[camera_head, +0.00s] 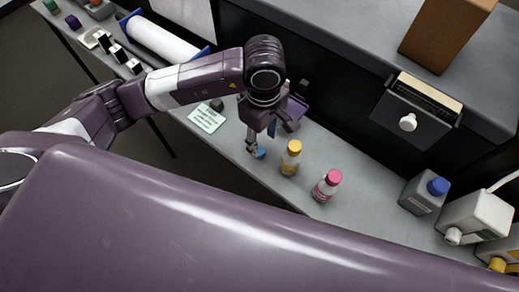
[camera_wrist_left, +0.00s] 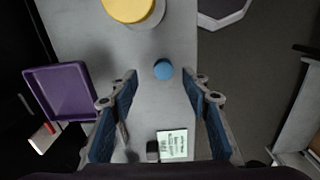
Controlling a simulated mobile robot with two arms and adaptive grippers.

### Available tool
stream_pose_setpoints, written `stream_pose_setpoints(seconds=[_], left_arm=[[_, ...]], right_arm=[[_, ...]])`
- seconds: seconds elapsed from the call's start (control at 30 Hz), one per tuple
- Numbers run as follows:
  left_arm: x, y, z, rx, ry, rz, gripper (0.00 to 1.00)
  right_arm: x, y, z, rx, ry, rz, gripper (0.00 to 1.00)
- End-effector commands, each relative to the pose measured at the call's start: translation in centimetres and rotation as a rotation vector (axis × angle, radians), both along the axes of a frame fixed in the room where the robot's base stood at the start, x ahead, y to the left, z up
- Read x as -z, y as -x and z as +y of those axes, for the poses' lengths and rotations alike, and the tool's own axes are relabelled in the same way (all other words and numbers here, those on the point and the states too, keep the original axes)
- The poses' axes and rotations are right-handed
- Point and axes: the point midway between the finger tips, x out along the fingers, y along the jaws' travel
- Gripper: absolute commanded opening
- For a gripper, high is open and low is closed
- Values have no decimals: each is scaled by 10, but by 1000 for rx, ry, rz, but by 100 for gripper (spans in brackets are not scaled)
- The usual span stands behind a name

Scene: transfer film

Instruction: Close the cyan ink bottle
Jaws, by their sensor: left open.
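A small round cyan-blue cap (camera_wrist_left: 163,69) sits on the grey bench, with no bottle body visible under it. It also shows in the head view (camera_head: 260,154), right by my left fingertips. My left gripper (camera_head: 262,143) points down over the bench. In the left wrist view its blue-padded fingers (camera_wrist_left: 161,88) are open, and the cap lies in line with the gap between them, a little beyond the tips. Nothing is held. I cannot make out an open cyan bottle; the gripper hides part of the bench. My right gripper is not in view.
A yellow-capped bottle (camera_head: 291,158) stands just right of the gripper, with a pink-capped bottle (camera_head: 327,186) farther right. A purple tray (camera_wrist_left: 61,92) and a printed card (camera_head: 207,118) lie nearby. A grey blue-capped container (camera_head: 424,193) stands at right. The bench's front edge is close.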

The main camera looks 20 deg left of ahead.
Motion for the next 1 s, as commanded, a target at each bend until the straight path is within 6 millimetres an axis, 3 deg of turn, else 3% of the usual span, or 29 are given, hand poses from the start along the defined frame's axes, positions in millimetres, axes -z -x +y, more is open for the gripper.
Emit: stream_pose_setpoints(seconds=[0.17,0.4,0.6,0.93,1.0], left_arm=[[3,1,1,-1,0,3,43],[30,5,8,-2,-2,6,43],[51,4,7,0,0,2,43],[52,3,6,0,0,0,43],[52,3,6,0,0,0,37]], right_arm=[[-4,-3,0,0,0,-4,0],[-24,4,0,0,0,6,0],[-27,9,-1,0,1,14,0],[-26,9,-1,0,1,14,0],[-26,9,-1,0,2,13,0]])
